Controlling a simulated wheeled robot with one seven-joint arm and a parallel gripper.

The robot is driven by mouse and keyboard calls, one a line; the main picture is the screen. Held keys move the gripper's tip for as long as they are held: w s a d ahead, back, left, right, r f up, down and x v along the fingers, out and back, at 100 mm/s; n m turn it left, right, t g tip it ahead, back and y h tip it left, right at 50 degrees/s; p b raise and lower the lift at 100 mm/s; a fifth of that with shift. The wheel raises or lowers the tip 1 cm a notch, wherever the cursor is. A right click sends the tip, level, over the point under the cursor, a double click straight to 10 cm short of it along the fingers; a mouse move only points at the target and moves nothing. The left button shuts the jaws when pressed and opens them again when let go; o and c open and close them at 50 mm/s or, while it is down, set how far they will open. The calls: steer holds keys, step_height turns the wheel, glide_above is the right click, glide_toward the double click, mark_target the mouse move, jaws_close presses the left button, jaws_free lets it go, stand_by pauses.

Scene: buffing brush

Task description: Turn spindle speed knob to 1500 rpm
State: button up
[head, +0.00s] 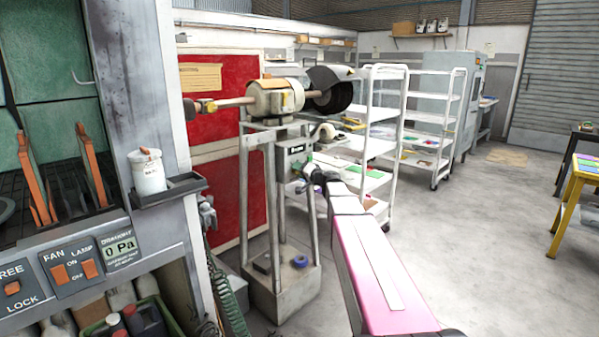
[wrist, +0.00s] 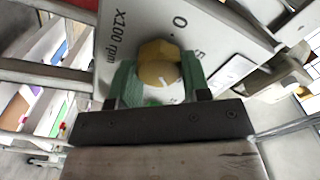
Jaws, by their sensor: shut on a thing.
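The spindle speed knob (wrist: 157,52) is a brass-yellow knob on a pale dial plate (wrist: 118,55) printed "x100 rpm", with "0" and another partly covered number showing. My gripper (wrist: 160,72) has its two green fingers on either side of the knob, shut on it. A small white mark shows on the knob's near side, but the speed it points to cannot be read. In the head view my gripper (head: 308,173) is at the grey control box (head: 293,152) on the buffing machine's stand; the knob is hidden there.
The buffing machine (head: 275,98) with a dark wheel (head: 335,97) sits above the box on a metal stand (head: 243,190). White shelves (head: 384,130) stand behind. A cabinet with switches (head: 75,268) is close at left. Open floor (head: 500,230) lies to the right.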

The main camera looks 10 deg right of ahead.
steer(key=shift+f+m, duration=0.2)
steer(key=shift+m, duration=4.6)
steer(key=o, duration=0.9)
steer(key=shift+s+d, duration=0.1)
steer(key=v, duration=1)
steer(key=shift+s+d, duration=0.15)
steer(key=shift+s, duration=0.1)
